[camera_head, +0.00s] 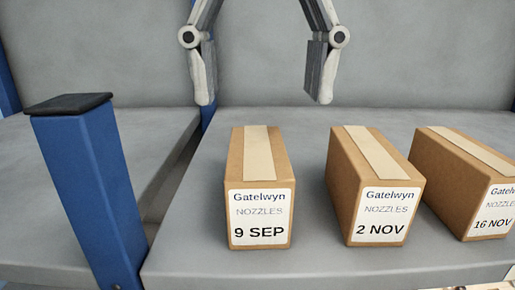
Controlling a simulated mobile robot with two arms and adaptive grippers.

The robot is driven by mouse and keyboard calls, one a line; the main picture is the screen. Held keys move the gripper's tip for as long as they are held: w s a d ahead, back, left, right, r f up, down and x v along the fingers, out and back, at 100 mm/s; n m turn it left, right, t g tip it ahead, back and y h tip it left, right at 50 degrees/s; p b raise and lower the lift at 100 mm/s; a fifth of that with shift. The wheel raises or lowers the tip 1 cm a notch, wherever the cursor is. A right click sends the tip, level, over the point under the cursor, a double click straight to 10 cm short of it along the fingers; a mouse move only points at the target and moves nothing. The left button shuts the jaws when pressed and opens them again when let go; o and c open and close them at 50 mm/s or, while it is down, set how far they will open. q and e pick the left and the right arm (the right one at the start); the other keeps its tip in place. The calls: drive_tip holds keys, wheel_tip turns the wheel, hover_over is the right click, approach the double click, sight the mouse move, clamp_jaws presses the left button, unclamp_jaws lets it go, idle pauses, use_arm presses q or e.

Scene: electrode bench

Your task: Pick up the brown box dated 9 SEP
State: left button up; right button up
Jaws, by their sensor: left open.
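The brown box dated 9 SEP (240,172) stands on the grey bench, left of two similar boxes. It has a pale tape strip along its top and a white Gatelwyn NOZZLES label on its front. My left gripper (262,92) is open and empty at the top of the picture. Its two fingers point down, apart, above the 9 SEP box in the picture and not touching it. How far it is above or behind the box I cannot tell. My right gripper is not in view.
A brown box dated 2 NOV (345,185) stands to the right, with a gap between. Farther right is a 16 NOV box (440,175), cut by the picture edge. A blue post (90,190) with a black cap rises at the left. The grey bench (185,240) is clear around the boxes.

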sight(258, 148)
use_arm(q)
drive_tip(key=shift+s+f, duration=0.25)
drive_tip(key=shift+s, duration=0.25)
drive_tip(key=shift+s+f, duration=0.2)
drive_tip(key=shift+f, duration=0.55)
drive_tip(key=shift+w+f, duration=0.1)
drive_tip(key=shift+f, duration=0.25)
drive_tip(key=shift+w+a+f+b, duration=0.1)
drive_tip(key=shift+w+f+b, duration=0.05)
drive_tip(key=shift+f+b, duration=0.7)
drive_tip(key=shift+w+f, duration=0.15)
drive_tip(key=shift+f, duration=0.95)
drive_tip(key=shift+a+f+p, duration=0.1)
drive_tip(key=shift+f+p, duration=0.15)
drive_tip(key=shift+p, duration=0.15)
wheel_tip(258, 148, down, 2)
drive_tip(key=shift+a+p, duration=0.1)
drive_tip(key=shift+p, duration=0.25)
drive_tip(key=shift+f, duration=0.7)
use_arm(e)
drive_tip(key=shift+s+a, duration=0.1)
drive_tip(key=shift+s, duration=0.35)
